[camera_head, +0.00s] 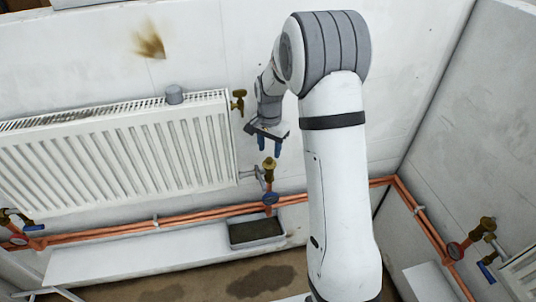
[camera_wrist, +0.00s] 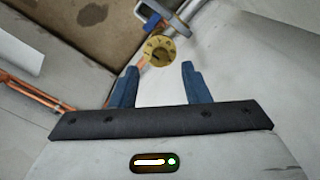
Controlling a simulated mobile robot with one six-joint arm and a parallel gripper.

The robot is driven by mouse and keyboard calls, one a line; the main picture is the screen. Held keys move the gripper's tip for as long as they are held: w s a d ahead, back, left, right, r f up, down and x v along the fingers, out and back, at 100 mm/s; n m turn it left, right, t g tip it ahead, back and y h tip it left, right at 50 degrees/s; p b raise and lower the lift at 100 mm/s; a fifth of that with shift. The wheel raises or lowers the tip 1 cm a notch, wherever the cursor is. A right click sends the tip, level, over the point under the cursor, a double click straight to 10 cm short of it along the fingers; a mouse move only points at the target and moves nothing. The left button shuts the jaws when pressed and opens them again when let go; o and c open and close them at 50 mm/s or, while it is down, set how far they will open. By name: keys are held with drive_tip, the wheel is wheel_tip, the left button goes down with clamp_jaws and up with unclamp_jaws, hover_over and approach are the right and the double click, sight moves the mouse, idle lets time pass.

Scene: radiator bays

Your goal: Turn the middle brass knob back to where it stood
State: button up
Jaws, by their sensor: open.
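The middle brass knob (camera_head: 269,163) sits on top of a valve on the copper piping at the radiator's lower right corner. In the wrist view the brass knob (camera_wrist: 158,51) shows its round face with dark marks; I cannot read its setting. My gripper (camera_head: 269,147) points down just above the knob, and its blue fingers are apart. In the wrist view my gripper (camera_wrist: 159,70) has nothing between its fingers. The knob lies just beyond the fingertips, roughly centred between them, with no clear contact.
A white radiator (camera_head: 120,155) stands to the left, with a brass valve (camera_head: 238,97) near its top corner. Other brass knobs are at far left (camera_head: 6,216) and right (camera_head: 487,225). A dark tray (camera_head: 256,232) lies below. Copper pipes (camera_head: 190,216) run along the wall.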

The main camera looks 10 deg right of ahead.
sight(269, 158)
drive_tip(key=shift+f, duration=1.95)
drive_tip(key=c, duration=0.9)
drive_tip(key=shift+a, duration=0.2)
clamp_jaws()
drive_tip(key=shift+d, duration=0.2)
drive_tip(key=shift+n, duration=0.3)
